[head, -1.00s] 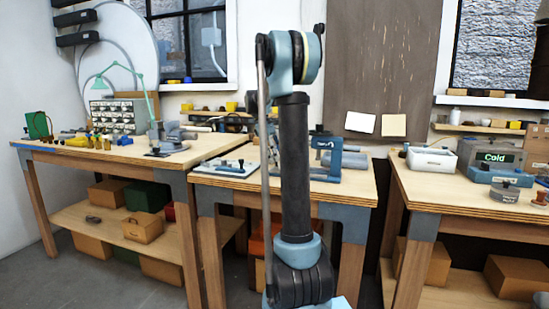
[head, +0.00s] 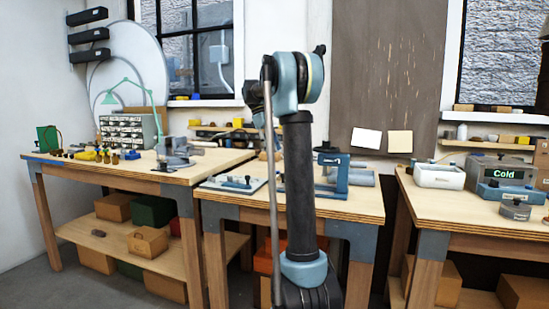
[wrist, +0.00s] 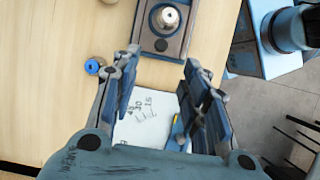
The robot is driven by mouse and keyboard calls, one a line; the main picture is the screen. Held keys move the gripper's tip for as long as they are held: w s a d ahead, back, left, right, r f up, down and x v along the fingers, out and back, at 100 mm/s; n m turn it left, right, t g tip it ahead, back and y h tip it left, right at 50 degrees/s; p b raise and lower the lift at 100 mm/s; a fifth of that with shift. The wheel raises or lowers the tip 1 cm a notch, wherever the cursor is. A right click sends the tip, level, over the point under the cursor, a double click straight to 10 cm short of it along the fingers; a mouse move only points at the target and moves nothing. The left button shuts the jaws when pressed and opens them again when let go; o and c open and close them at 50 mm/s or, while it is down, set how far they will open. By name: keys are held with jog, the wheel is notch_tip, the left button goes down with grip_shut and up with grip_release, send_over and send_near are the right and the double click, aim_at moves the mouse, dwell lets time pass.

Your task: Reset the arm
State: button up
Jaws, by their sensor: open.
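My arm (head: 298,185) stands upright in front of the middle bench in the head view, its upper joint raised above the bench top. My gripper (wrist: 160,68) shows in the wrist view with its two fingers spread apart and nothing between them. It is above a pale wooden bench top. Beyond the fingertips is a dark-framed block with a round metal knob (wrist: 167,18). My gripper cannot be made out in the head view.
A small blue-ringed round part (wrist: 94,66) lies left of the fingers. The left bench (head: 80,168) holds a green lamp and drawers. The right bench (head: 440,203) holds a white bin (head: 439,177) and a device reading "Cold" (head: 505,172). Grey floor shows beyond the bench edge.

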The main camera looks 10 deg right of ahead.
jog(key=shift+a+r, duration=0.1)
jog(key=shift+r, duration=0.15)
jog(key=s+a+f+m+t+y, duration=0.1)
jog(key=s+f+m, duration=0.25)
jog(key=s, duration=0.75)
jog(key=s+f+m+t+y, duration=0.15)
jog(key=s+f, duration=0.35)
jog(key=s, duration=0.6)
jog(key=s+a+f+m+t+y, duration=0.1)
jog(key=s+f+m, duration=0.5)
jog(key=s+f, duration=1.4)
notch_tip(320, 180, down, 2)
jog(key=shift+a+f+t, duration=0.1)
jog(key=shift+a+t, duration=0.45)
jog(key=shift+a, duration=0.65)
jog(key=shift+y, duration=0.25)
jog(key=shift+c, duration=0.9)
